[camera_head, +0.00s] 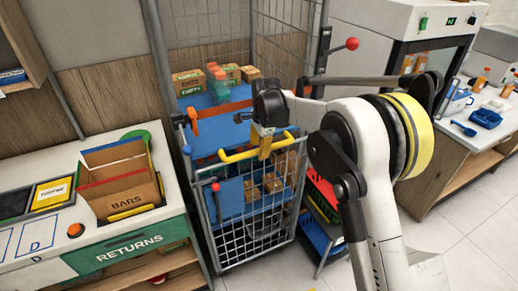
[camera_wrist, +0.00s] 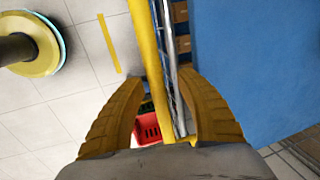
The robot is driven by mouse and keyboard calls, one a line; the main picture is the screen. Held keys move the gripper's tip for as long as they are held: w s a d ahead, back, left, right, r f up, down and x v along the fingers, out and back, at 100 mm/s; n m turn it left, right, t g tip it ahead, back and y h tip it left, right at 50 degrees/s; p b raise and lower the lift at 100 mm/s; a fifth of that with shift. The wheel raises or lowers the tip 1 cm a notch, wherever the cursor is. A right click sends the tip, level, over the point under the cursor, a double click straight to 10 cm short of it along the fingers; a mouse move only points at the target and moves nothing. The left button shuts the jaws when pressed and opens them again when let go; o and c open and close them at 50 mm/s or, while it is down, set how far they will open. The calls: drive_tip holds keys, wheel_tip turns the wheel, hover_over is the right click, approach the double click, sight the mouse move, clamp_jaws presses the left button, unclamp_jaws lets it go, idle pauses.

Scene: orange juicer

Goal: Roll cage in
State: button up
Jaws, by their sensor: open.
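The roll cage (camera_head: 212,232) is a grey wire cage with blue shelves, standing between the returns counter and the juicer. Its yellow handle (camera_head: 236,155) runs along the front gate. My gripper (camera_head: 264,150) is at the right part of this handle. In the wrist view my yellow fingers (camera_wrist: 163,80) are open, with the yellow handle (camera_wrist: 148,50) and a grey rail passing between them. I cannot tell whether the fingers touch the handle. Boxes (camera_head: 188,82) stand on the cage's upper shelf, and more boxes sit lower inside.
The returns counter (camera_head: 130,244) with a cardboard bars box (camera_head: 122,190) is close on the left. The juicer (camera_head: 428,48) and a white counter are on the right. A rack with red and blue crates (camera_head: 316,237) stands beside the cage. Tiled floor is free at front right.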

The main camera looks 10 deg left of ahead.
wheel_tip(320, 180, up, 12)
drive_tip(key=s+d, duration=0.1)
drive_tip(key=s, duration=0.1)
drive_tip(key=shift+f, duration=0.15)
drive_tip(key=shift+d, duration=0.2)
drive_tip(key=s+d+r+n+t+b, duration=0.3)
drive_tip(key=s+d+n+b, duration=0.3)
drive_tip(key=s+d, duration=1.15)
drive_tip(key=s+d+f+n+t+b, duration=0.1)
drive_tip(key=s+d+f+n+b, duration=0.1)
drive_tip(key=s+d+f, duration=0.3)
drive_tip(key=s+d+f+n+t+h+b, duration=0.1)
drive_tip(key=s+d+f+n+b, duration=0.1)
drive_tip(key=s+d+f, duration=0.4)
drive_tip(key=s+f+n, duration=0.1)
drive_tip(key=s, duration=0.3)
drive_tip(key=shift+s+d+f+b, duration=0.25)
drive_tip(key=shift+s+d+b, duration=0.05)
drive_tip(key=shift+s+b, duration=0.05)
